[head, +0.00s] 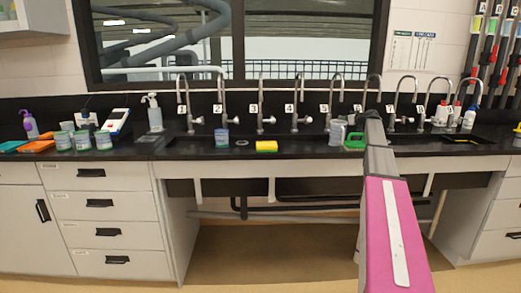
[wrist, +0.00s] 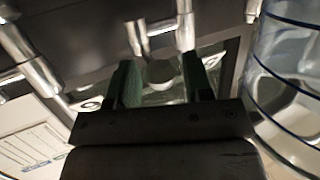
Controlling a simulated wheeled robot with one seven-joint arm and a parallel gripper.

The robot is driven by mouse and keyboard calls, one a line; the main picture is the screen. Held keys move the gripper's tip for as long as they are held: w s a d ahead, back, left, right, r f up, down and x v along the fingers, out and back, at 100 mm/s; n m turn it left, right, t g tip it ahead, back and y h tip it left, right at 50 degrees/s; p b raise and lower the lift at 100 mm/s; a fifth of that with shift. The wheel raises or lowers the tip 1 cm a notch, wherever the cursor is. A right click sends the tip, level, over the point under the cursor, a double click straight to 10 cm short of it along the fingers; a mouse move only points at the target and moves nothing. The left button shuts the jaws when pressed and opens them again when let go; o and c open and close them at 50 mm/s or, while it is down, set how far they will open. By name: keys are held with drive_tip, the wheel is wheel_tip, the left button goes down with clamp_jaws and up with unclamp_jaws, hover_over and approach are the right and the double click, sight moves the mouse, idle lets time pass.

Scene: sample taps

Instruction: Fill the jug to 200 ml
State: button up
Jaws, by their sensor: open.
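A clear vessel with dark blue bands, which looks like the jug (wrist: 290,75), fills the right edge of the wrist view, close beside my gripper. A small greyish clear vessel (head: 337,133) stands by the sink left of my arm in the head view; I cannot tell its level. My gripper (wrist: 160,82) has green fingers, apart, with a pale round shape and metal tap parts (wrist: 158,30) seen beyond the gap. I cannot tell whether the fingers touch anything. In the head view the gripper is largely hidden at the end of my arm, among the numbered taps (head: 295,100).
A yellow sponge (head: 266,146) and a blue-labelled tub (head: 221,137) stand on the black counter's front edge. Several lidded jars (head: 82,140), a pump bottle (head: 154,113) and an orange tray (head: 38,146) are at left. A green item (head: 354,141) lies near my arm.

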idle(0.4)
drive_tip(key=v, duration=0.7)
drive_tip(key=shift+s, duration=0.4)
drive_tip(key=shift+d+r, duration=0.1)
